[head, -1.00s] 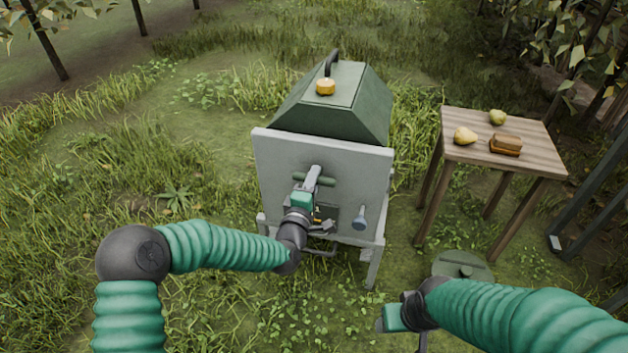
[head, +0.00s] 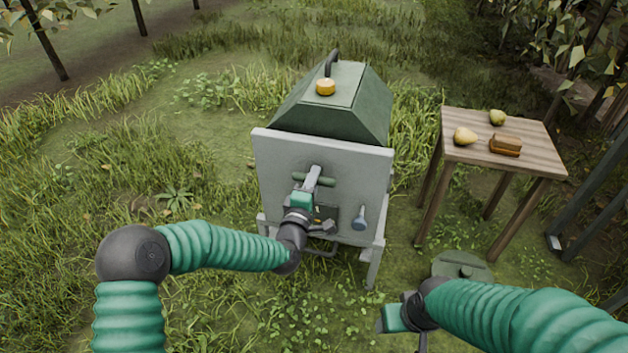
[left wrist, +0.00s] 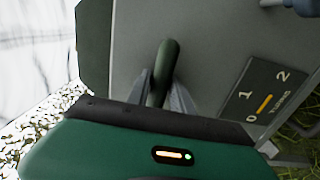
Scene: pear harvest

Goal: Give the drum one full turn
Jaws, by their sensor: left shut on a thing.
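The drum machine has a dark green hood (head: 350,100) and a grey front panel (head: 275,155). A dark green crank grip (head: 328,182) stands out from the panel; it also shows in the left wrist view (left wrist: 165,65). My left gripper (head: 312,176) is shut on this grip, one grey finger on each side. A dark dial plate (left wrist: 270,85) marked 0, 1, 2 and TURNS has an orange pointer (left wrist: 265,103); my left gripper partly covers this plate in the head view. My right gripper (head: 393,318) is low at the right, away from the machine; its fingers are unclear.
A blue-grey knob (head: 359,218) is on the panel's lower right. A wooden table (head: 475,152) at right bears two pears (head: 465,136) (head: 497,117) and a brown block (head: 505,146). A round green lid (head: 463,268) lies near my right arm.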

